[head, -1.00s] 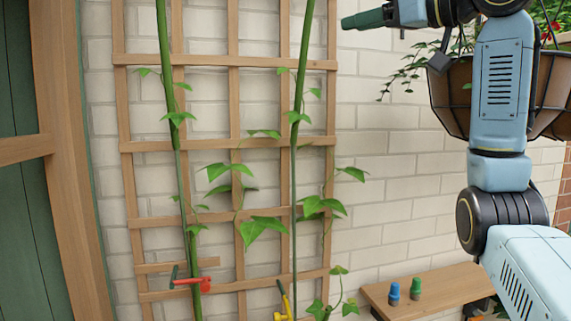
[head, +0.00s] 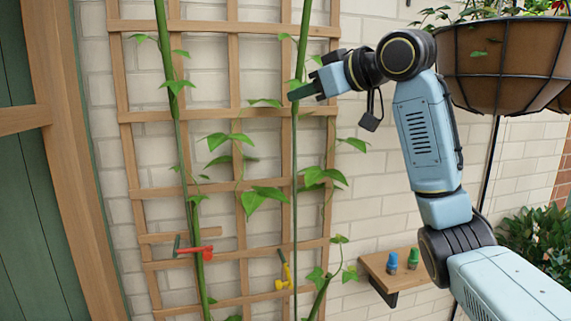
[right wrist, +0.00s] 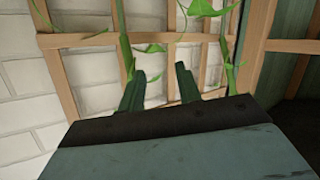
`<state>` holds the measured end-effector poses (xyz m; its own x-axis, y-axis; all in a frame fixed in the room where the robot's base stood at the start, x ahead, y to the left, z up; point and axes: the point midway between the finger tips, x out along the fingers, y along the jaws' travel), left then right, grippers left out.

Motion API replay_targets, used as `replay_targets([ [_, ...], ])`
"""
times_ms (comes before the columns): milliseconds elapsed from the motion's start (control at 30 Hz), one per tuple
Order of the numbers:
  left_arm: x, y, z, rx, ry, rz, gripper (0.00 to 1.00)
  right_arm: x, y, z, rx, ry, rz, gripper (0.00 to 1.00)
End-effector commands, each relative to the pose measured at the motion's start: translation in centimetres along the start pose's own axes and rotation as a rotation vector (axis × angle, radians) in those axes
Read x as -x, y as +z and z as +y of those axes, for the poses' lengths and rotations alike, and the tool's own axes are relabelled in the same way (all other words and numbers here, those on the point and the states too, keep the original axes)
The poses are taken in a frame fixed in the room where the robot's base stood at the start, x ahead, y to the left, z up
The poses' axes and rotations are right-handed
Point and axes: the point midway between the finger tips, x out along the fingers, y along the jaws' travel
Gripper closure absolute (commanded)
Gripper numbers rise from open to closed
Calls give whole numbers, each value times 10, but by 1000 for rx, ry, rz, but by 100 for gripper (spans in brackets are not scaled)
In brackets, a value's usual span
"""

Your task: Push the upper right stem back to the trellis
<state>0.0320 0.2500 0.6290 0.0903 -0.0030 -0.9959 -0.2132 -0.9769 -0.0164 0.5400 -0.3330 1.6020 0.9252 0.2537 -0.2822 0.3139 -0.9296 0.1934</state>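The right stem (head: 303,45) runs up in front of the wooden trellis (head: 233,90), its upper part leaning slightly right. My right gripper (head: 303,93) comes from the right, its dark green fingertips at this stem beside the trellis. In the right wrist view the two fingers (right wrist: 160,84) stand apart with nothing visible between them. A green stem (right wrist: 122,40) rises just by the left finger there; I cannot tell whether they touch. The left stem (head: 166,60) stands apart, with a red clip (head: 195,250) low on it. My left gripper is not in view.
A yellow clip (head: 284,272) hangs low near the right stem. A hanging basket (head: 500,65) is close to my right arm. A small wooden shelf (head: 378,268) holds a blue plug (head: 392,260) and a green plug (head: 413,258). A wooden post and green door are at the left.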

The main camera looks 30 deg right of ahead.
Motion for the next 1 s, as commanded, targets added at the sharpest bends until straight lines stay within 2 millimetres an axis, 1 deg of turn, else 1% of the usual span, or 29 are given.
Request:
replay_targets([
  [33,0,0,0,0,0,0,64,-7,9,-4,-1,-4,-15,66],
  [200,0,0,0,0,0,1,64,-27,35,-14,-3,-8,-56,66],
  [400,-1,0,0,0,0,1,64,-47,66,-27,-7,-12,-104,66],
  [600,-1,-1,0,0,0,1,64,-64,97,-40,-10,-17,-148,66],
  [800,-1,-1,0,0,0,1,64,-72,116,-48,-12,-19,-174,66],
  [1000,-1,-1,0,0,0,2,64,-75,121,-50,-13,-19,-182,66],
])
